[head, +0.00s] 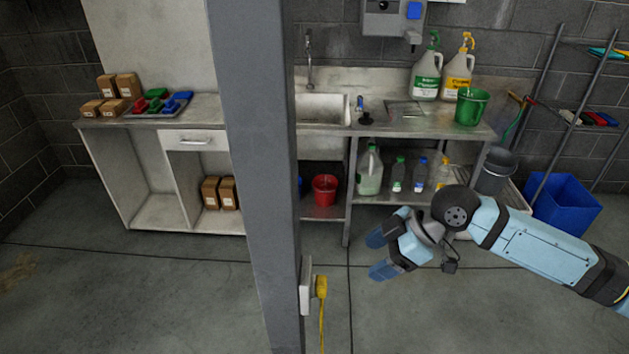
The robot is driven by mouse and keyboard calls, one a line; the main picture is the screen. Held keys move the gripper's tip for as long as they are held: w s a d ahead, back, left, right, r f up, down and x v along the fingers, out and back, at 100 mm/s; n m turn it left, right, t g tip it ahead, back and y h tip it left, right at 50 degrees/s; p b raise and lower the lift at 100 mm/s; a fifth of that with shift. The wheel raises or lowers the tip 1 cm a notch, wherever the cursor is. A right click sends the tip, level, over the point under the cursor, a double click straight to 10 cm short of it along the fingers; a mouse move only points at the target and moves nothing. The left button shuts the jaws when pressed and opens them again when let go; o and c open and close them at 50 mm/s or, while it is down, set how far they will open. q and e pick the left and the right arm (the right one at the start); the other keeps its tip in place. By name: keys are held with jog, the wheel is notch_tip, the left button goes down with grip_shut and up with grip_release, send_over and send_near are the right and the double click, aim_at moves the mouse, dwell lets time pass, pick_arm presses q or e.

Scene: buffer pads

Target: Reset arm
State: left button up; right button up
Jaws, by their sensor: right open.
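My right gripper (377,256) is open and empty in the head view, at the end of my right arm (530,247), which reaches in from the right edge. Its two blue fingers are spread apart and point left, above the grey floor and in front of the sink counter. My left gripper is not in the picture.
A grey pillar (255,150) stands close in the middle, with a yellow plug (321,287) on it. A steel counter (400,122) with a sink (322,109) runs behind. A blue bin (566,205) stands at the right. The front floor is clear.

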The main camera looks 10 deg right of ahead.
jog(key=shift+f, duration=0.1)
jog(key=s+a+f+m+t+p, duration=0.2)
jog(key=a+f+m+t, duration=0.35)
jog(key=f, duration=0.55)
jog(key=s+d+f+m+t+h+p, duration=0.1)
jog(key=s+d+f+m+t+h, duration=0.2)
jog(key=s+f+m, duration=0.3)
jog(key=s+f+h, duration=0.1)
jog(key=s+f, duration=0.4)
jog(key=s, duration=0.2)
jog(key=shift+s+d+f+h, duration=0.15)
jog(key=shift+s+h, duration=0.05)
jog(key=shift+h, duration=0.2)
jog(key=shift+c, duration=0.4)
